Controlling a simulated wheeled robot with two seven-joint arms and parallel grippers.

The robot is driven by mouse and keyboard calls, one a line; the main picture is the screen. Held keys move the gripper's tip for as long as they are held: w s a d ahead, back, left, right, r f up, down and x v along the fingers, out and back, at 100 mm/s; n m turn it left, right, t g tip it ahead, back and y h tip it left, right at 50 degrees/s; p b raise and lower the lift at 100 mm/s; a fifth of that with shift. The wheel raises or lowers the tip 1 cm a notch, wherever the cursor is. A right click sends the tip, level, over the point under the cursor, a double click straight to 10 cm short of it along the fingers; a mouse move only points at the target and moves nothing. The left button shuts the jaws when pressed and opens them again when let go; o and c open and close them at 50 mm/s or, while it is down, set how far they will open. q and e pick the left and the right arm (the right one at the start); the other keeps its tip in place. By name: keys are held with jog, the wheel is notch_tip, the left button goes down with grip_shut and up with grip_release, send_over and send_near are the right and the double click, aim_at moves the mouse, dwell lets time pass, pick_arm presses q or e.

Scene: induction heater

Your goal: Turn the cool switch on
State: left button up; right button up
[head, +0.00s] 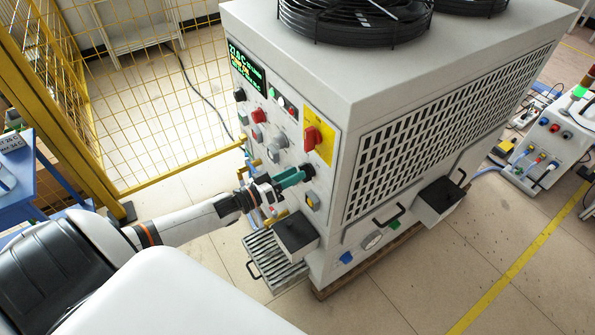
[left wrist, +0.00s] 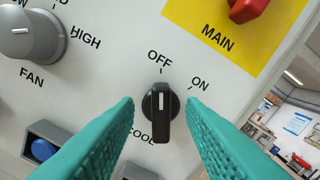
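The cool switch (left wrist: 160,112) is a black rotary knob on the white panel, above the partly hidden label "COOL". Its white mark points up toward "OFF"; "ON" is printed to the upper right. In the head view the black knob (head: 307,171) shows just beyond my left gripper's tips. My left gripper (head: 291,177) has teal fingers and faces the panel. In the left wrist view the open fingers (left wrist: 161,106) lie to the left and right of the knob, with gaps on both sides. I cannot tell whether the tips reach its depth. My right gripper is not in view.
A red main switch (head: 312,138) on a yellow plate sits above the cool switch. A grey fan knob (left wrist: 30,35) is to the upper left and a blue button (left wrist: 43,150) to the lower left. A black-topped box (head: 295,232) juts out below my gripper. A yellow mesh fence (head: 150,90) stands behind.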

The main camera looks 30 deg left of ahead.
pick_arm(q)
jog(key=shift+x, duration=1.05)
grip_shut()
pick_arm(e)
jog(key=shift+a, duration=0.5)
pick_arm(q)
jog(key=shift+m, duration=0.4)
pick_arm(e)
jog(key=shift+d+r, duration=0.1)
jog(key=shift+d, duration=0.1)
pick_arm(q)
jog(key=shift+s+d+m, duration=0.1)
jog(key=shift+d+m, duration=0.05)
jog(key=shift+m, duration=1.7)
jog(key=shift+s+d+m, duration=0.1)
jog(key=shift+m, duration=1.8)
jog(key=shift+d+m, duration=0.15)
jog(key=shift+m, duration=1.7)
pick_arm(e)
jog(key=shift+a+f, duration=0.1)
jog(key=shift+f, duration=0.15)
